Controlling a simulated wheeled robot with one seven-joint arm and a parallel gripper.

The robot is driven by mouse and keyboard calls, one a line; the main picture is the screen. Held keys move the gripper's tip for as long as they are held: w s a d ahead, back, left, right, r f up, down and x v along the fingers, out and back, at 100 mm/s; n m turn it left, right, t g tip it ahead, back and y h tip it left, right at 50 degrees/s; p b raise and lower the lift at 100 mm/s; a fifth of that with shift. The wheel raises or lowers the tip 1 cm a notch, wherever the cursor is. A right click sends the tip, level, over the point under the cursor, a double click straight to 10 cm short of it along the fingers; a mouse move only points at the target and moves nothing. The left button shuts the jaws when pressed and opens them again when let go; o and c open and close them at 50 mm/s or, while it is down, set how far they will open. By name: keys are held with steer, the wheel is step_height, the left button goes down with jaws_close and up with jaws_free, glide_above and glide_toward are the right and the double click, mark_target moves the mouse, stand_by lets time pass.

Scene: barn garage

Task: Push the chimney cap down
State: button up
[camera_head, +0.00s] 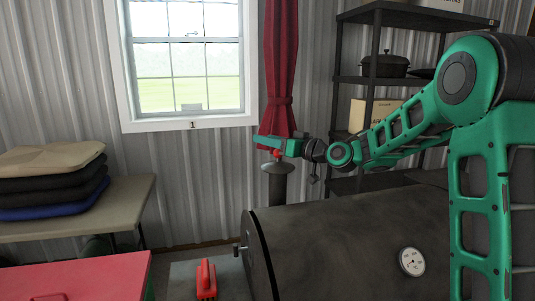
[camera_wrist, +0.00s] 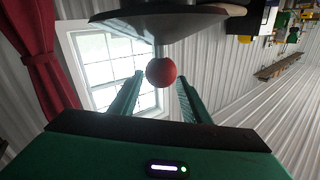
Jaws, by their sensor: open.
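The chimney cap (camera_head: 278,168) is a dark, shallow cone with a red ball knob (camera_head: 277,154) on top. It sits over the dark chimney pipe (camera_head: 278,190) behind the smoker's barrel. My gripper (camera_head: 262,143) is just above the cap, its fingers pointing left in the head view. In the wrist view the open fingers (camera_wrist: 160,76) stand on either side of the red knob (camera_wrist: 161,70), with a gap to each finger. Whether anything touches the knob I cannot tell.
The dark smoker barrel (camera_head: 335,235) with a round gauge (camera_head: 412,261) fills the lower right. A red curtain (camera_head: 281,70) hangs behind my gripper. A table (camera_head: 125,198) with folded cloths stands left. A shelf (camera_head: 350,80) holds a pot behind my arm.

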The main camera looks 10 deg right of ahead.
steer(key=s+a+r, duration=0.6)
steer(key=s+a, duration=0.1)
steer(key=a, duration=0.2)
steer(key=shift+a+r, duration=0.25)
steer(key=shift+r, duration=0.1)
steer(key=shift+f, duration=0.1)
